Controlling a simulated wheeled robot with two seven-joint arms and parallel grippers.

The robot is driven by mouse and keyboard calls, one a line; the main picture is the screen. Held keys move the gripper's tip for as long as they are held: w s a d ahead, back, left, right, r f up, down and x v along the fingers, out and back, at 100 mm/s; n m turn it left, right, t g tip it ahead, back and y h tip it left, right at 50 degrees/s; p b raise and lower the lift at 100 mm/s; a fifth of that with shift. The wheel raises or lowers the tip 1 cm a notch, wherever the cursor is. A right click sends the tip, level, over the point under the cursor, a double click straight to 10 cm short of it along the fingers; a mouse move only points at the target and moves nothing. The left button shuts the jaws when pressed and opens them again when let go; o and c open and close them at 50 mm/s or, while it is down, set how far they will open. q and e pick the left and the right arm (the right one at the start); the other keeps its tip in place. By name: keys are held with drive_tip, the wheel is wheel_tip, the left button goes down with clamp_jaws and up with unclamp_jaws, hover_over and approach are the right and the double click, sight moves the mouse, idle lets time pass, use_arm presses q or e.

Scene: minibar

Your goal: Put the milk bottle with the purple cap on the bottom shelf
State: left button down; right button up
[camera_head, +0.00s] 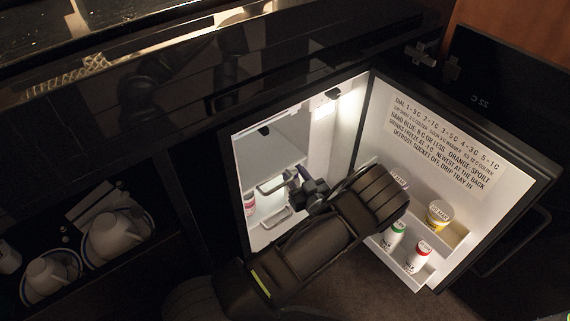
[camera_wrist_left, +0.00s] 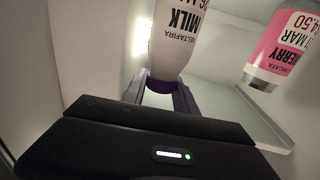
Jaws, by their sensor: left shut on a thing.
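The milk bottle (camera_wrist_left: 180,38) is white with a purple cap and a black MILK label. In the left wrist view it hangs upside down in the picture, its cap end toward my fingers. My left gripper (camera_wrist_left: 165,98) is shut on it at the cap end. In the head view the left gripper (camera_head: 308,190) reaches inside the open minibar, and a bit of purple (camera_head: 303,173) shows beside it. The arm and gripper hide most of the bottle there, so I cannot tell whether its base touches a shelf. My right gripper is not in view.
A pink-labelled bottle (camera_head: 250,204) stands inside at the left; it also shows in the wrist view (camera_wrist_left: 281,45). The open door (camera_head: 450,140) holds a green-capped bottle (camera_head: 393,236), a red-capped bottle (camera_head: 418,257) and a yellow tub (camera_head: 438,213). Cups (camera_head: 113,235) stand at the left.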

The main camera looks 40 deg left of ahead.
use_arm(q)
drive_tip(key=b+x, duration=0.2)
drive_tip(key=x, duration=0.2)
drive_tip(key=shift+w+a+f, duration=0.15)
drive_tip(key=shift+a+f, duration=0.05)
drive_tip(key=shift+f, duration=0.15)
drive_tip(key=c, duration=1.3)
unclamp_jaws()
drive_tip(key=shift+o, duration=0.2)
